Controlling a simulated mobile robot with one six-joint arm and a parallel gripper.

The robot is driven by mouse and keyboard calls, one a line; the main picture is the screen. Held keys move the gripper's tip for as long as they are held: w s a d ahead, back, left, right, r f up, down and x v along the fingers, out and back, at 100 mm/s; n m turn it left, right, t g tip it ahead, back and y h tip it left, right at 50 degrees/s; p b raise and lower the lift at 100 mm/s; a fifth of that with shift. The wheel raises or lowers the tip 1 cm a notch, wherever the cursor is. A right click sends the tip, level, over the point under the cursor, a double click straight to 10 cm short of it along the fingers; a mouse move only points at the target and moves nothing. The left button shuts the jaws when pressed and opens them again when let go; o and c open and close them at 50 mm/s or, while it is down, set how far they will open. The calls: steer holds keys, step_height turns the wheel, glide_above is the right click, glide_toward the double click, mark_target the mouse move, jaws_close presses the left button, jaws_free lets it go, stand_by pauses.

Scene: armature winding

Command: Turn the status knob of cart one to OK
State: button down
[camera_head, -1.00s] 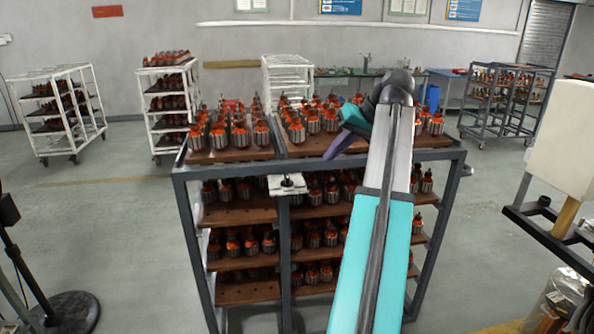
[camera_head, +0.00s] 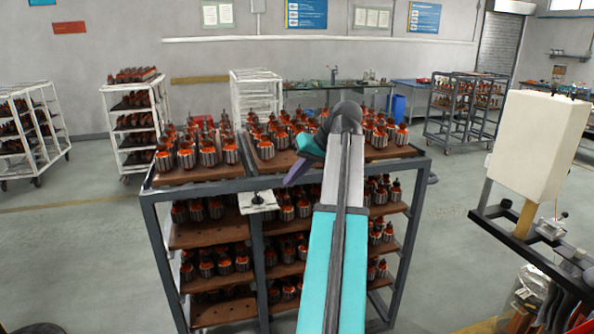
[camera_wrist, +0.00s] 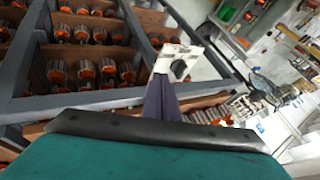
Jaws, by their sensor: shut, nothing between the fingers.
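The near cart (camera_head: 155,235) is a dark grey frame with brown shelves full of armatures. A white status plate (camera_head: 246,207) with a small black knob (camera_head: 259,198) sits on its front upper rail. Any marks on the plate are too small to read. In the wrist view, the plate (camera_wrist: 184,52) and the black knob (camera_wrist: 180,69) show just beyond the fingertips. My gripper (camera_head: 288,184) is shut and empty, its purple fingers pointing down-left, right of the knob and apart from it in the head view. The fingers (camera_wrist: 160,82) partly overlap the plate's lower left in the wrist view.
Armatures (camera_head: 205,152) stand close behind the rail on the top shelf. White carts (camera_head: 137,125) stand at the back left, and a dark cart (camera_head: 465,110) at the back right. A stand with a cream box (camera_head: 538,145) is at the right. The floor left of the near cart is clear.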

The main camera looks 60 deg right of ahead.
mark_target(262, 200)
steer(key=p+x, duration=0.1)
steer(key=x, duration=0.4)
steer(key=shift+w+f, duration=0.1)
steer(key=shift+w, duration=0.05)
steer(key=shift+w+a+p, duration=1)
steer(key=shift+w+a, duration=0.3)
steer(key=shift+a, duration=0.2)
steer(key=shift+s, duration=0.15)
